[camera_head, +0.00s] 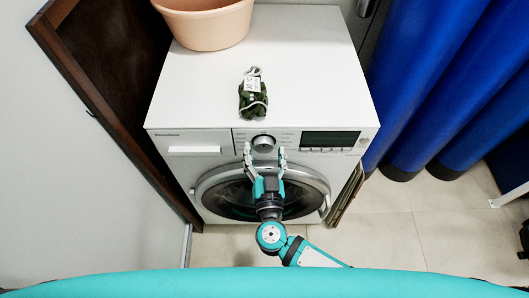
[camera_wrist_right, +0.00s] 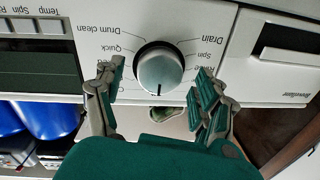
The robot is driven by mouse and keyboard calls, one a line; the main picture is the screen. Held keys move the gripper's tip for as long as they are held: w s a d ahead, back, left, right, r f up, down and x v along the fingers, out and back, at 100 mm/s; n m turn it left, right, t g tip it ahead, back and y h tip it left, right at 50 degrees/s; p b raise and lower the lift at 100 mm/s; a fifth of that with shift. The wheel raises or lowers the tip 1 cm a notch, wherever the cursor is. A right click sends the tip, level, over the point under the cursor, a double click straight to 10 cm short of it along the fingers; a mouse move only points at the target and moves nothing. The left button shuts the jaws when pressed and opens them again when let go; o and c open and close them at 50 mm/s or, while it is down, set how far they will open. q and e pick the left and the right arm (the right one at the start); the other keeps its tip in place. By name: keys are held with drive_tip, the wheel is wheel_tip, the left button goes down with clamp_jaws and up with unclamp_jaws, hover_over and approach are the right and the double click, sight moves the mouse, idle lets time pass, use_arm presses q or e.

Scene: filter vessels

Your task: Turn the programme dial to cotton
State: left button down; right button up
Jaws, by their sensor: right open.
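The programme dial (camera_head: 263,143) is a round silver knob on the front panel of the white washing machine (camera_head: 312,68). In the right wrist view the dial (camera_wrist_right: 160,70) shows close up, with a dark pointer mark on its lower edge in that picture. Printed labels ring it, among them Drain, Spin, Quick and Drum clean; several are hidden by my fingers. My right gripper (camera_head: 264,158) is open, its two fingers on either side of the dial and apart from it in the wrist view. My left gripper is not in view.
A dark display (camera_head: 331,138) lies right of the dial, the detergent drawer (camera_head: 194,150) left.

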drive_tip(key=shift+c, duration=0.2)
drive_tip(key=c, duration=1.1)
drive_tip(key=shift+m, duration=1.3)
drive_tip(key=shift+f+m, duration=0.1)
drive_tip(key=shift+m, duration=1.5)
drive_tip(key=o, duration=1.1)
